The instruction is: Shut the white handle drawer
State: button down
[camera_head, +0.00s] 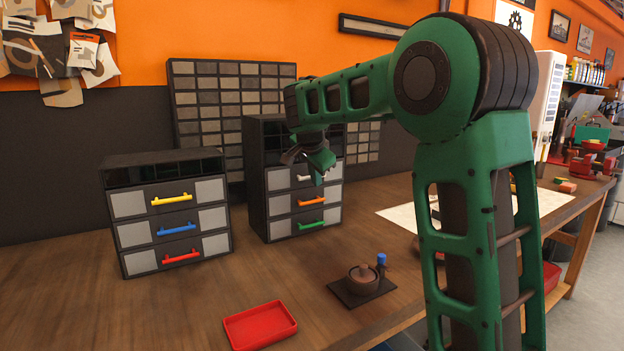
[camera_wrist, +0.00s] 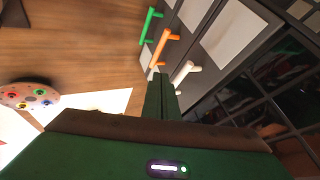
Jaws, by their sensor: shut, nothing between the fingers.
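The white handle (camera_wrist: 187,72) is on the top drawer of the right-hand small cabinet (camera_head: 257,190). In the head view the white handle (camera_head: 304,178) is partly hidden behind my gripper (camera_head: 318,178). My gripper is shut and empty, just in front of that top drawer. In the wrist view the fingers of my gripper (camera_wrist: 159,78) are together, with the tips beside the white handle on its left. Whether they touch it I cannot tell. How far the drawer stands out is hard to tell from these views.
Below are the orange handle (camera_wrist: 162,46) and green handle (camera_wrist: 149,24). Another cabinet (camera_head: 165,160) with yellow, blue and red handles stands left. A red tray (camera_head: 260,326) and a small pot on a dark mat (camera_head: 346,293) are on the workbench (camera_head: 190,310) in front.

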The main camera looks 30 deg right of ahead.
jog(key=s+d+f+v, duration=0.1)
jog(key=s+v, duration=0.1)
jog(key=v, duration=0.9)
jog(key=s+d+f+n+g+y, duration=0.15)
jog(key=s+d+f, duration=0.35)
jog(key=s, duration=0.5)
jog(key=s+d+f+n+g, duration=0.2)
jog(key=s+d+f+n, duration=0.1)
jog(key=s+f, duration=0.6)
jog(key=s+a+f+n+g+y, duration=0.1)
jog(key=s+f, duration=0.4)
jog(key=s, duration=0.6)
jog(key=s+a+f+n+g+y, duration=0.2)
jog(key=s+f, duration=0.4)
jog(key=s, duration=0.5)
jog(key=shift+a+f+n, duration=0.2)
jog(key=shift+a+n, duration=0.65)
jog(key=shift+a, duration=0.05)
jog(key=shift+s, duration=0.1)
